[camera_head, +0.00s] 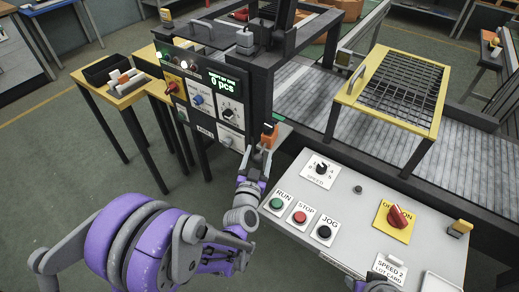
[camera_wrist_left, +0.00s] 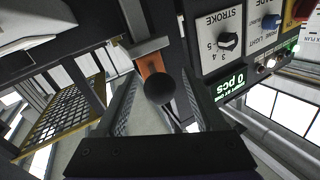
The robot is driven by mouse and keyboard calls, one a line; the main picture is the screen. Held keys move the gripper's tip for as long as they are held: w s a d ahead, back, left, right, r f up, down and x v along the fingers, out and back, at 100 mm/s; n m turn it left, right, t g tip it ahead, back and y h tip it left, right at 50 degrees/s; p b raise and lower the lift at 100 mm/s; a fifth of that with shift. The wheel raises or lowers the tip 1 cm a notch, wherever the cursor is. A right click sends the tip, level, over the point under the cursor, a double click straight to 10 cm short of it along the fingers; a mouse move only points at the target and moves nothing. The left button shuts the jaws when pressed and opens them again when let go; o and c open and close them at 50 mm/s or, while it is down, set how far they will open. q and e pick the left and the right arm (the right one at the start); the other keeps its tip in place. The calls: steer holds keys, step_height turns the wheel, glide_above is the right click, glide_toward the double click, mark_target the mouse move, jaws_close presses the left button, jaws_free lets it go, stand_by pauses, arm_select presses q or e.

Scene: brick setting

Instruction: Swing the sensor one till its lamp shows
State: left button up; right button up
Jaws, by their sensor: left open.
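An orange block (camera_head: 269,133), probably the sensor, sits at the right edge of the dark control panel. In the left wrist view the orange block (camera_wrist_left: 151,65) has a round black knob (camera_wrist_left: 159,88) facing me. My left gripper (camera_head: 258,158) is open just below it in the head view. In the wrist view its two fingers (camera_wrist_left: 158,110) stand either side of the knob, with gaps. I cannot make out a lit lamp on the block. Part of my right arm's end (camera_head: 376,283) shows at the bottom edge; its fingers cannot be made out.
The dark panel (camera_head: 205,125) carries knobs, small lamps and a display (camera_head: 224,83) reading "0 pcs". A grey console (camera_head: 345,225) with RUN, STOP and JOG buttons stands right of the gripper. A yellow-framed mesh guard (camera_head: 395,88) stands over the conveyor (camera_head: 305,95).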

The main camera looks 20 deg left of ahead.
arm_select(q)
steer(key=shift+w+a, duration=0.1)
steer(key=shift+w, duration=0.95)
jaws_close()
stand_by(0.7)
